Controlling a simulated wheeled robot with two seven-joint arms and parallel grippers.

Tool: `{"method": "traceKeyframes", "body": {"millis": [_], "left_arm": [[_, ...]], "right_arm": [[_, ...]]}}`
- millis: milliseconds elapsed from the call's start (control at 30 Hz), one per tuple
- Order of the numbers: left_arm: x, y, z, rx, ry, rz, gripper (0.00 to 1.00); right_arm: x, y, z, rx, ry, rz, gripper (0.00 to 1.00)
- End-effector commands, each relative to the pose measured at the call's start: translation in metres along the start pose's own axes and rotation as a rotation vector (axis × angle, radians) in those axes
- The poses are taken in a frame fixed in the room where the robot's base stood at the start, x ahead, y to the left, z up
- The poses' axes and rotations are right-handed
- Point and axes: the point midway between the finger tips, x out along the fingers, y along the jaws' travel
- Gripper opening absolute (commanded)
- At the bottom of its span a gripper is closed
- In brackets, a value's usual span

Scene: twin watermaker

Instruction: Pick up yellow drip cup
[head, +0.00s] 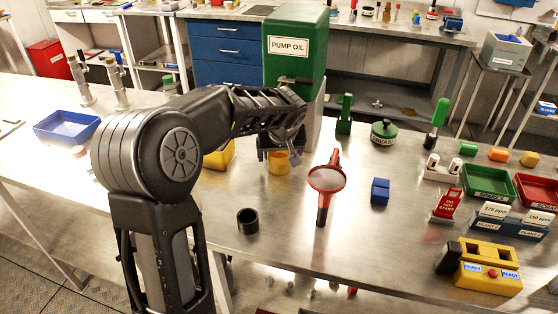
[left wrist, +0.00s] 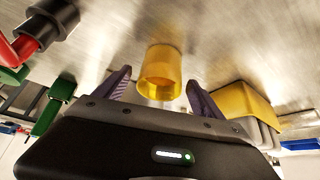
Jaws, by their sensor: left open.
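The yellow drip cup (head: 279,163) stands on the steel table in front of the green pump oil tank in the head view. In the left wrist view the cup (left wrist: 160,72) lies between and a little beyond the fingertips. My left gripper (head: 276,153) is open, its fingers on either side of the cup. In the left wrist view the left gripper (left wrist: 158,88) shows both fingers apart, with a gap to the cup on each side. My right gripper is not seen.
The pump oil tank (head: 294,50) stands right behind the cup. A yellow block-like container (head: 219,156) is left of it. The front table strip is clear.

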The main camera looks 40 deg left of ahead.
Motion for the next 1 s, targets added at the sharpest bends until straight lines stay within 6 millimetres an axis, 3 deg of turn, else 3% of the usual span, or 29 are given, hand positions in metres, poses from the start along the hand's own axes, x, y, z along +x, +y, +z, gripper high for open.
{"method": "traceKeyframes", "body": {"millis": [567, 1000], "left_arm": [[0.0004, 0.0001, 0.0000, 0.000, 0.000, 0.000, 0.79], [0.0003, 0.0002, 0.0001, 0.000, 0.000, 0.000, 0.44]], "right_arm": [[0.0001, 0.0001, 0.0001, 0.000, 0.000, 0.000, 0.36], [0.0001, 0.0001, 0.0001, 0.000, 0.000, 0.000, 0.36]]}}
